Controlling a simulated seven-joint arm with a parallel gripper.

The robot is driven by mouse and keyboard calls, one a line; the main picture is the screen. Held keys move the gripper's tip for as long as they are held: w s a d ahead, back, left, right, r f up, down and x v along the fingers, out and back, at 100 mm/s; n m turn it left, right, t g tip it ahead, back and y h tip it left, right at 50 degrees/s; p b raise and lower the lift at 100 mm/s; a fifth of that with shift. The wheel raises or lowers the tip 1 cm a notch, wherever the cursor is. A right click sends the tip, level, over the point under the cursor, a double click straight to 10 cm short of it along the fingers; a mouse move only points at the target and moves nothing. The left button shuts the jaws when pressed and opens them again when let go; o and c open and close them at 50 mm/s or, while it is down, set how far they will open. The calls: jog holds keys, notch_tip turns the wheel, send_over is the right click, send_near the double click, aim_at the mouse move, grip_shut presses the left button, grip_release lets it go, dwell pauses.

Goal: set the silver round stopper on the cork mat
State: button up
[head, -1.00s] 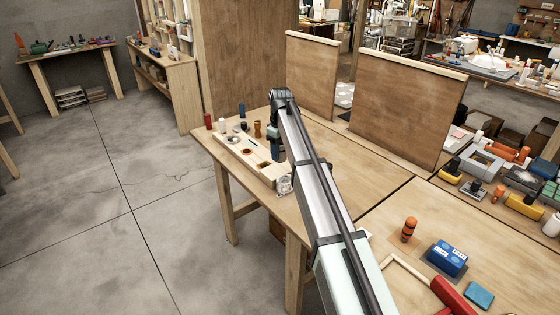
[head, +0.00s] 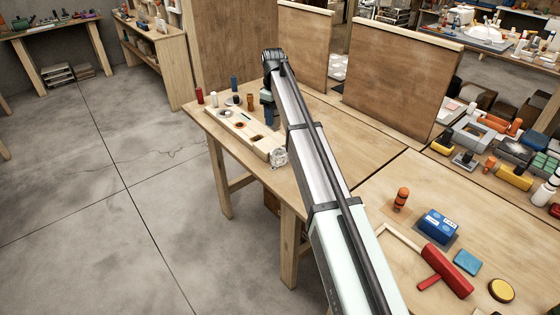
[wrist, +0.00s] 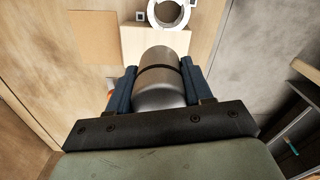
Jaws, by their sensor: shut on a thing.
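In the wrist view the silver round stopper (wrist: 160,78), a cylinder with a dark band, sits between the blue fingers of my gripper (wrist: 163,85). The gripper is shut on it. A plain tan square, which looks like the cork mat (wrist: 98,38), lies on the table to the upper left of the stopper, apart from it. In the head view my gripper (head: 268,116) hangs over the far table, just above the wooden holder (head: 262,147). The stopper is too small to make out there, and I cannot make out the mat.
A clear round object (head: 278,157) stands at the holder's near end. Red (head: 200,95), blue (head: 234,83) and other small cylinders stand around the holder. An upright wooden panel (head: 400,78) stands behind the table.

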jog(key=w+d+f, duration=0.7)
jog(key=w+d, duration=0.1)
jog(key=w, duration=0.3)
jog(key=shift+w, duration=0.35)
jog(key=shift+f, duration=0.15)
jog(key=shift+f, duration=2.95)
jog(key=shift+f, duration=0.45)
jog(key=o, duration=1.4)
jog(key=shift+c, duration=0.2)
notch_tip(320, 180, up, 14)
